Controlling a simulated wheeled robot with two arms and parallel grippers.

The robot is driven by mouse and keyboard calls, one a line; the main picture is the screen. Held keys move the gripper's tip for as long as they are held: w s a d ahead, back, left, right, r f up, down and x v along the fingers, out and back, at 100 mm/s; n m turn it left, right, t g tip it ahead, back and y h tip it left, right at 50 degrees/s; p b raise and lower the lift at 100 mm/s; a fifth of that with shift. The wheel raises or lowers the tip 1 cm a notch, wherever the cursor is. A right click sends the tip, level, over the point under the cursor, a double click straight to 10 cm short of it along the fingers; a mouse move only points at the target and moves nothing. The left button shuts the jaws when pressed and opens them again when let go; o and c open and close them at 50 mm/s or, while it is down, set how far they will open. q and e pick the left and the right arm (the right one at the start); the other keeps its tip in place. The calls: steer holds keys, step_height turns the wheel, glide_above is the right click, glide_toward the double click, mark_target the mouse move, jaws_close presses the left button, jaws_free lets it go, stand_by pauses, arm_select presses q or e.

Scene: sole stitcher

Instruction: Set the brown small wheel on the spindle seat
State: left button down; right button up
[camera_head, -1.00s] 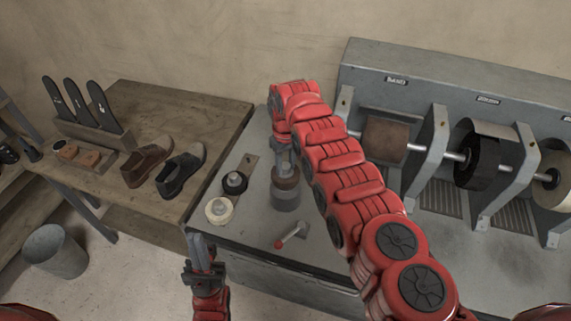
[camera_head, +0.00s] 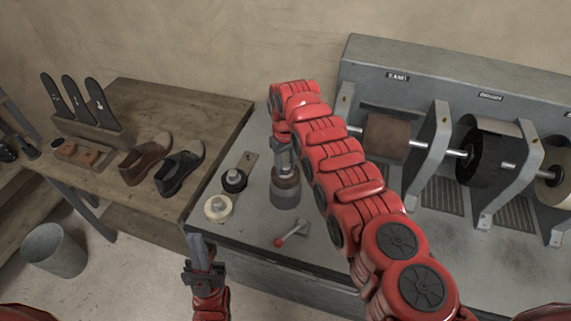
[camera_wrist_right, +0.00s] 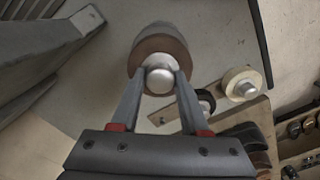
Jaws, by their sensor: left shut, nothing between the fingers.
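The brown small wheel (camera_head: 287,174) is at the top of a grey cylinder, the spindle seat (camera_head: 285,198). Whether it rests fully on the seat or sits just above it I cannot tell. In the right wrist view the brown wheel (camera_wrist_right: 146,56) has a silver hub (camera_wrist_right: 160,80), with the grey seat (camera_wrist_right: 162,31) behind it. My right gripper (camera_wrist_right: 160,76) has its fingers against both sides of that hub; it points down over the wheel in the head view (camera_head: 283,158). My left gripper (camera_head: 200,252) is shut and empty near the bench's front left corner.
A black wheel (camera_head: 234,181) and a cream wheel (camera_head: 218,208) stand left of the seat. A red-knobbed lever (camera_head: 290,235) is in front of it. The large machine (camera_head: 430,150) stands to the right. A wooden table (camera_head: 120,180) with shoes is at the left.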

steer(key=o, duration=0.4)
steer(key=shift+r, duration=0.65)
step_height(320, 180, up, 16)
steer(key=p, duration=0.3)
steer(key=shift+r, duration=0.1)
